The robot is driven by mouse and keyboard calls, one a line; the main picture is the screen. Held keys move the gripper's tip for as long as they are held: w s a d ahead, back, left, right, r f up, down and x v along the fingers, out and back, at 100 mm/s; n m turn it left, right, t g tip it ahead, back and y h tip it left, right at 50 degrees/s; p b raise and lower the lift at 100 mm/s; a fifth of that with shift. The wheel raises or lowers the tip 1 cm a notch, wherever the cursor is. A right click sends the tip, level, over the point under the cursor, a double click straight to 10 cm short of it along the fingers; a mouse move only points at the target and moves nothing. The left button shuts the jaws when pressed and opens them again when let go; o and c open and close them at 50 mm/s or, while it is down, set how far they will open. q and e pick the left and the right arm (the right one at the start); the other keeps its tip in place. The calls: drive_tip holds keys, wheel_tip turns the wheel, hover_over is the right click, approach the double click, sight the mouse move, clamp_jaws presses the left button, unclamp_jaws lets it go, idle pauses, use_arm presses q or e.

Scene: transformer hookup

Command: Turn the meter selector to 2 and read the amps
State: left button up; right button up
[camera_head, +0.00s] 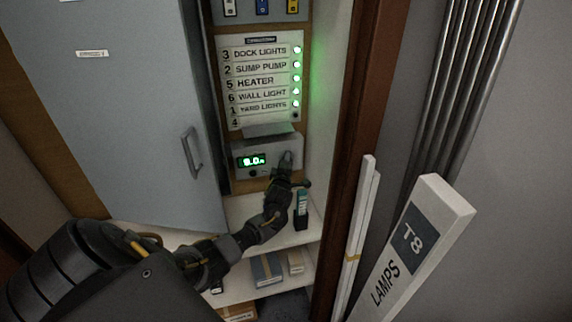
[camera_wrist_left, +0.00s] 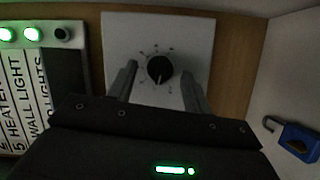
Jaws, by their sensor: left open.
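The meter (camera_head: 243,172) is a grey box below the label panel in the cabinet, with a lit green display (camera_head: 251,160). Its last digit looks like 0, but I cannot tell whether the first is 0 or 8. The selector (camera_wrist_left: 160,69) is a round black knob on a pale plate with marks around it. Its white pointer line points down in the wrist view; the numbers are too small to read. My left gripper (camera_head: 286,170) is at the meter's right side. In the wrist view its open fingers (camera_wrist_left: 158,76) stand either side of the knob. My right gripper is not in view.
The label panel (camera_head: 258,120) lists 2 as SUMP PUMP; several lamps are green, the lowest dark. The grey cabinet door (camera_head: 120,110) stands open at left. A blue padlock (camera_wrist_left: 298,140) shows at right in the wrist view. A lamp box (camera_head: 425,245) stands at front right.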

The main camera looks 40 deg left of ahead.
use_arm(q)
drive_tip(key=c, duration=1)
drive_tip(key=shift+o, duration=0.2)
drive_tip(key=shift+w+d+r+m+g+p, duration=0.1)
drive_tip(key=shift+r+m+g+p, duration=0.1)
drive_tip(key=shift+m+g+p, duration=0.9)
drive_tip(key=shift+w+d+r+m+g+p, duration=0.15)
drive_tip(key=shift+m+g+p, duration=0.35)
drive_tip(key=shift+m+p, duration=1.05)
drive_tip(key=shift+s+a+m+b, duration=0.1)
drive_tip(key=shift+a+m+b, duration=0.05)
drive_tip(key=shift+m+b, duration=0.25)
drive_tip(key=o, duration=1)
drive_tip(key=shift+c, duration=0.2)
